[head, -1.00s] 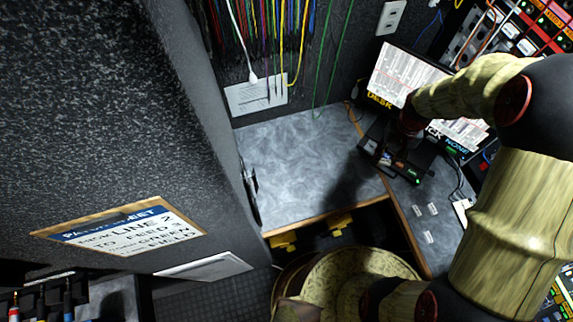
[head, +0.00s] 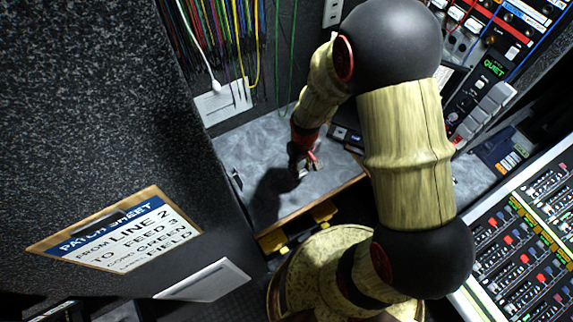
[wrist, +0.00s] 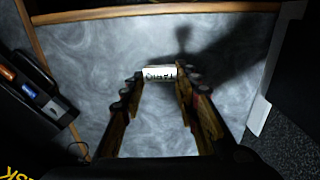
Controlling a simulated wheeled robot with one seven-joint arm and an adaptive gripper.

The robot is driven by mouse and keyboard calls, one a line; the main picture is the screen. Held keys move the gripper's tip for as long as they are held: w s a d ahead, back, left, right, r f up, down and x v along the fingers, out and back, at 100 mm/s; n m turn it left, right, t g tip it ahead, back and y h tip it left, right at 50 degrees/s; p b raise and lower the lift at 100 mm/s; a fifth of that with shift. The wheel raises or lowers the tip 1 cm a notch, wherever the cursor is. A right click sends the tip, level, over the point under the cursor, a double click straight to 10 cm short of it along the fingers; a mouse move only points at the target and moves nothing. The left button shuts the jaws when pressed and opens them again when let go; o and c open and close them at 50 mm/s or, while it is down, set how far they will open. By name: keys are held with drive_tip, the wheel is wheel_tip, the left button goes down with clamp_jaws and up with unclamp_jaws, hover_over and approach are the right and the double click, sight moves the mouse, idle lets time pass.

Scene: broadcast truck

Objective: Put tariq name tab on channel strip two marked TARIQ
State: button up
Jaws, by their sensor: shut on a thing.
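My gripper (head: 305,170) is above the grey counter left of my arm in the head view. In the wrist view, my gripper (wrist: 159,82) is shut on a small white name tab (wrist: 160,73), held between the fingertips. Its dark lettering appears upside down and is too small to read surely. The tab cannot be made out in the head view. A mixing console (head: 530,235) with rows of channel strips lies at the right of the head view. I cannot read which strip is marked TARIQ.
The grey counter (head: 250,150) is mostly bare, with a wooden front edge. A patch sheet (head: 120,235) hangs on the dark wall at left. Coloured cables hang behind the counter. My arm hides part of the desk. A dark device (wrist: 35,95) lies left in the wrist view.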

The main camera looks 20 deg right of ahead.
drive_tip(key=w+f, duration=0.2)
drive_tip(key=w+f+b, duration=0.1)
drive_tip(key=w+f, duration=0.2)
drive_tip(key=w+a+f+b, duration=0.1)
drive_tip(key=w+f, duration=0.1)
drive_tip(key=w, duration=0.1)
drive_tip(key=shift+f, duration=0.15)
drive_tip(key=shift+w+f+b, duration=0.2)
drive_tip(key=shift+f+b, duration=0.55)
drive_tip(key=shift+f, duration=0.85)
drive_tip(key=shift+f, duration=0.1)
drive_tip(key=o, duration=0.9)
drive_tip(key=shift+c, duration=0.2)
